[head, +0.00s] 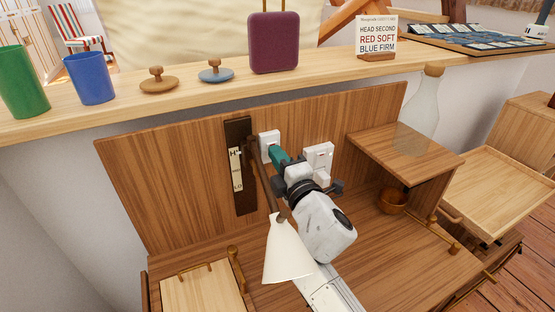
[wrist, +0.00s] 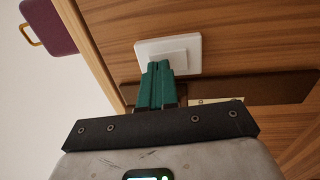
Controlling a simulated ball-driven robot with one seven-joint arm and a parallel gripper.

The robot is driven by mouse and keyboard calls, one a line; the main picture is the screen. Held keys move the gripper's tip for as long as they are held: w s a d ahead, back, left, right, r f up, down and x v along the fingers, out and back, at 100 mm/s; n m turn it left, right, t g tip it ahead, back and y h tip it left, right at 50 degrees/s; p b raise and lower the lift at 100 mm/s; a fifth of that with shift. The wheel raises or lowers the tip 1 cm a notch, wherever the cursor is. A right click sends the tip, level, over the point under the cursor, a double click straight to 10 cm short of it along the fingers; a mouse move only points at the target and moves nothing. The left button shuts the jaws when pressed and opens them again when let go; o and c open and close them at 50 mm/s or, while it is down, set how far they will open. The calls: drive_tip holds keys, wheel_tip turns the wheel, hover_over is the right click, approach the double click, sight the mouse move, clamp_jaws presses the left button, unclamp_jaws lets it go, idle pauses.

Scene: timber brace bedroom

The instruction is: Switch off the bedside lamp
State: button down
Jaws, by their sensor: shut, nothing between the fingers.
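The bedside lamp has a white cone shade (head: 287,250) on a brown arm (head: 264,180) that rises to a dark wall strip (head: 240,165). I cannot tell whether it is lit. A white switch plate (head: 268,140) is on the wooden panel just right of the strip. It also shows in the wrist view (wrist: 168,52). My gripper (head: 275,155) has teal fingers, shut and empty, with tips at the plate. In the wrist view the fingertips (wrist: 158,66) overlap the plate's lower edge and hide part of it. I cannot tell whether they touch it.
A second white wall plate (head: 318,160) is right of my gripper. The lamp shade hangs close beside my arm. Cups and a purple case (head: 274,42) stand on the ledge above.

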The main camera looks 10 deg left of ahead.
drive_tip(key=shift+w+a+r, duration=0.1)
drive_tip(key=shift+w, duration=0.05)
drive_tip(key=p, duration=0.2)
drive_tip(key=r+p, duration=0.1)
drive_tip(key=p, duration=0.2)
drive_tip(key=shift+w+r+g, duration=0.15)
drive_tip(key=shift+w+g, duration=0.1)
drive_tip(key=shift+g, duration=0.05)
drive_tip(key=shift+f+b, duration=0.25)
drive_tip(key=shift+b, duration=0.15)
